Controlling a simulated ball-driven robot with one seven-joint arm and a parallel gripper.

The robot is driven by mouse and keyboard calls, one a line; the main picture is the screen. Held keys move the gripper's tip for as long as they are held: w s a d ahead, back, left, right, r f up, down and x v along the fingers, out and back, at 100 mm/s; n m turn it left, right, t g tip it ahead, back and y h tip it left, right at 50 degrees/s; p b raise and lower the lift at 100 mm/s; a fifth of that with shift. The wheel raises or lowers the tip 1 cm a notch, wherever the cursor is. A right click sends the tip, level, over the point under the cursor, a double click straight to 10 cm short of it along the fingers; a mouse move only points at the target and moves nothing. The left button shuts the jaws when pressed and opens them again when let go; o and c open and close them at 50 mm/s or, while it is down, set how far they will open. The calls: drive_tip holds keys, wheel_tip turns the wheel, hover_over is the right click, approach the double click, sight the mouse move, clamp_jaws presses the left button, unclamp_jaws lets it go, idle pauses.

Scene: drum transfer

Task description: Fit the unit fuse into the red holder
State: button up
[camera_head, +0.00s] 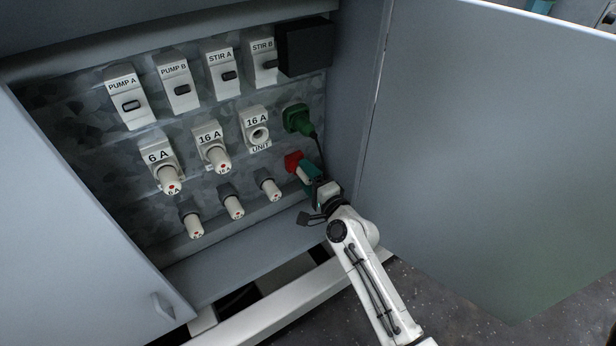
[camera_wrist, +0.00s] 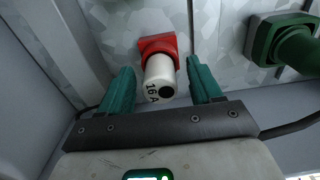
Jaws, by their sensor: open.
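The red holder (camera_wrist: 158,45) is on the back panel in the wrist view; it also shows in the head view (camera_head: 292,161), partly behind my gripper. A white fuse (camera_wrist: 160,76) marked 16 A stands in the red holder. How deep it sits I cannot tell. My gripper (camera_wrist: 161,88) is open, with one green finger on each side of the fuse and a visible gap to each. The 16 A UNIT socket (camera_head: 259,134) shows an empty round hole.
A green plug (camera_head: 299,120) with a dark cable is close above the red holder. Other fuses (camera_head: 171,180) sit left, with several spares (camera_head: 232,207) in a lower row. The open cabinet door (camera_head: 480,150) stands right of my arm.

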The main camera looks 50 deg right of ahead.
drive_tip(key=v, duration=1)
drive_tip(key=shift+s, duration=0.4)
drive_tip(key=shift+a, duration=0.1)
